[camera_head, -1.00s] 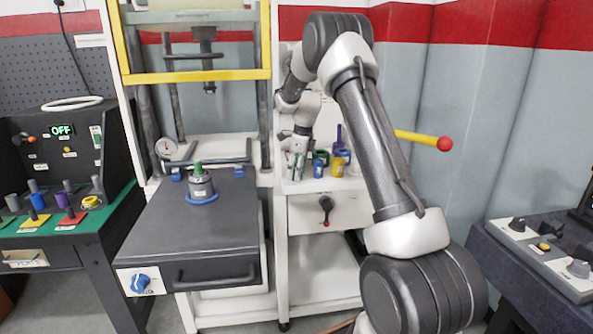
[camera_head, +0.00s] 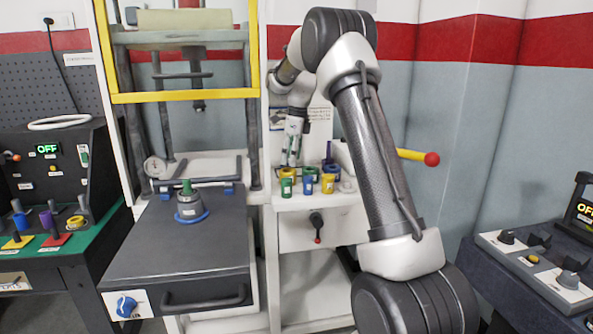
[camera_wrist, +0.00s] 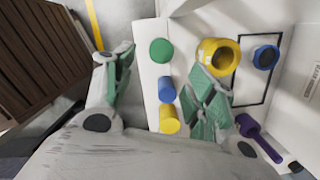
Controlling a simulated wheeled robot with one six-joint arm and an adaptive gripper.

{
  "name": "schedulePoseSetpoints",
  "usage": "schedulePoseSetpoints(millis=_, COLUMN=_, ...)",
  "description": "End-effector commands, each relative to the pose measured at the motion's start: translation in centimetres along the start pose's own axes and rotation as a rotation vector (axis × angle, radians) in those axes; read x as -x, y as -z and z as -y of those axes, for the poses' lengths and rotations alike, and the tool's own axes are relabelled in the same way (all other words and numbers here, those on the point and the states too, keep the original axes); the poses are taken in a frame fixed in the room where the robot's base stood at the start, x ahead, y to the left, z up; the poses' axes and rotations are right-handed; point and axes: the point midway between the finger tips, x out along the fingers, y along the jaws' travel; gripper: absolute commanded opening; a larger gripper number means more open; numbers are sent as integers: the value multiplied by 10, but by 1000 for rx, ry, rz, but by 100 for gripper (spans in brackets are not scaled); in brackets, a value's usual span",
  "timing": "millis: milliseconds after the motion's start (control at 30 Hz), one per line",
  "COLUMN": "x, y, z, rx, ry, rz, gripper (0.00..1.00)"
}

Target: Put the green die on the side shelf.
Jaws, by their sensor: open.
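The green die (camera_head: 287,188) is a small green cylinder standing upright at the front left of the white side shelf (camera_head: 300,205). It also shows from above as a green disc in the wrist view (camera_wrist: 161,51). My gripper (camera_head: 290,161) is above and behind it in the head view. In the wrist view, my gripper's green-padded fingers (camera_wrist: 163,66) are spread wide and empty, and the die appears between them without visible contact.
A blue cylinder (camera_head: 308,185) and a yellow one (camera_head: 328,184) stand right of the die. A yellow ring (camera_wrist: 218,55), a blue ring (camera_wrist: 265,57) and a purple tool (camera_wrist: 250,126) are close by. A green-topped piece (camera_head: 187,189) stands on the dark press table (camera_head: 165,245).

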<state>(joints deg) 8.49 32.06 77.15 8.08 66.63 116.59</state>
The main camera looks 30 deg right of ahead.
Motion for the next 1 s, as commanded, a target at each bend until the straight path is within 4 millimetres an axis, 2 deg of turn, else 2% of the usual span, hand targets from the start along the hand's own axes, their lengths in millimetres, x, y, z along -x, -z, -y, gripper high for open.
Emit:
schedulePoseSetpoints(millis=67, x=14, y=1, z=-8, rx=49, ry=10, rz=2, gripper=56)
schedulePoseSetpoints(millis=167, x=44, y=8, z=-36, rx=208, ry=35, rz=2, gripper=56)
schedulePoseSetpoints(millis=267, x=82, y=22, z=-83, rx=471, ry=72, rz=-4, gripper=56)
schedulePoseSetpoints(millis=300, x=96, y=31, z=-105, rx=590, ry=88, rz=-10, gripper=56)
schedulePoseSetpoints(millis=400, x=122, y=56, z=-160, rx=892, ry=128, rz=-34, gripper=56)
schedulePoseSetpoints(millis=500, x=137, y=86, z=-216, rx=1193, ry=166, rz=-67, gripper=56)
schedulePoseSetpoints(millis=600, x=139, y=118, z=-269, rx=1491, ry=200, rz=-112, gripper=56)
schedulePoseSetpoints(millis=700, x=130, y=150, z=-313, rx=1762, ry=226, rz=-165, gripper=56)
schedulePoseSetpoints(millis=800, x=116, y=175, z=-346, rx=1980, ry=243, rz=-214, gripper=56)
schedulePoseSetpoints(millis=900, x=104, y=192, z=-366, rx=2129, ry=250, rz=-253, gripper=56)
schedulePoseSetpoints(millis=1000, x=96, y=201, z=-375, rx=2209, ry=253, rz=-275, gripper=56)
